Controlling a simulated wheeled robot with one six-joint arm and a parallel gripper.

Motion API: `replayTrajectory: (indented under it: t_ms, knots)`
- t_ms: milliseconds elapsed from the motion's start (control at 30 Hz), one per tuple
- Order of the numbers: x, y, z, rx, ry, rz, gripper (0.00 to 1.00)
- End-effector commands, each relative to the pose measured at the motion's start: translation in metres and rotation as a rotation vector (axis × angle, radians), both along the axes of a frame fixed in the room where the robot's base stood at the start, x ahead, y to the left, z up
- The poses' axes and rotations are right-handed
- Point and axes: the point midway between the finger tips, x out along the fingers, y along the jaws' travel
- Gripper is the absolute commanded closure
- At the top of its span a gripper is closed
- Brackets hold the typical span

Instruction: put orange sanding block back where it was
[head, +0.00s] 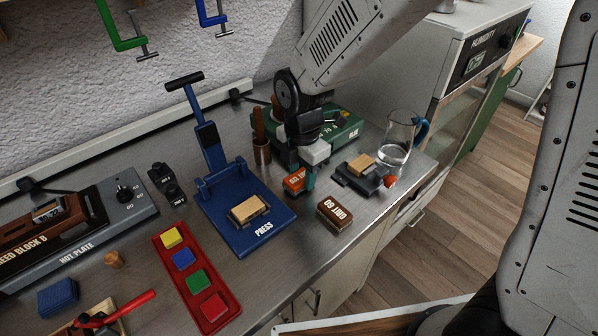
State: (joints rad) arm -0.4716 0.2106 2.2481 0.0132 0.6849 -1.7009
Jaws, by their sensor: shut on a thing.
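The orange sanding block (294,181), with pale lettering on its face, is at the middle of the head view, right of the blue press. My gripper (299,176) comes down from above and is shut on it. The gripper body hides part of the block. I cannot tell whether the block touches the metal worktop or hangs just above it. A brown sanding block marked GRIT 60 (335,212) lies on the worktop to the right and nearer the front edge, apart from the orange one.
The blue press (225,222) stands left with a wooden piece on it. A green box (345,126) is behind my gripper. A dark holder (357,183) with a wooden block and a glass jug (397,150) are right. A red tray (177,262) with coloured blocks is front left.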

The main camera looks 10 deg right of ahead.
Motion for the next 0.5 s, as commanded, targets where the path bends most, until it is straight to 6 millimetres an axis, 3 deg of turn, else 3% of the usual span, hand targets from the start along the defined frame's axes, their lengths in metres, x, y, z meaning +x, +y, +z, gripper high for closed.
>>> replayTrajectory:
  t_ms: [367,400,467,500]
  knots:
    - [-0.0004,0.0005,-0.0068,-0.001,0.001,0.001,0.84]
    - [-0.0003,0.0008,-0.0069,0.000,0.000,0.002,0.57]
    - [-0.0004,0.0013,-0.0066,0.000,0.000,0.003,0.41]
    - [-0.0005,0.0014,-0.0066,0.000,0.000,0.003,0.41]
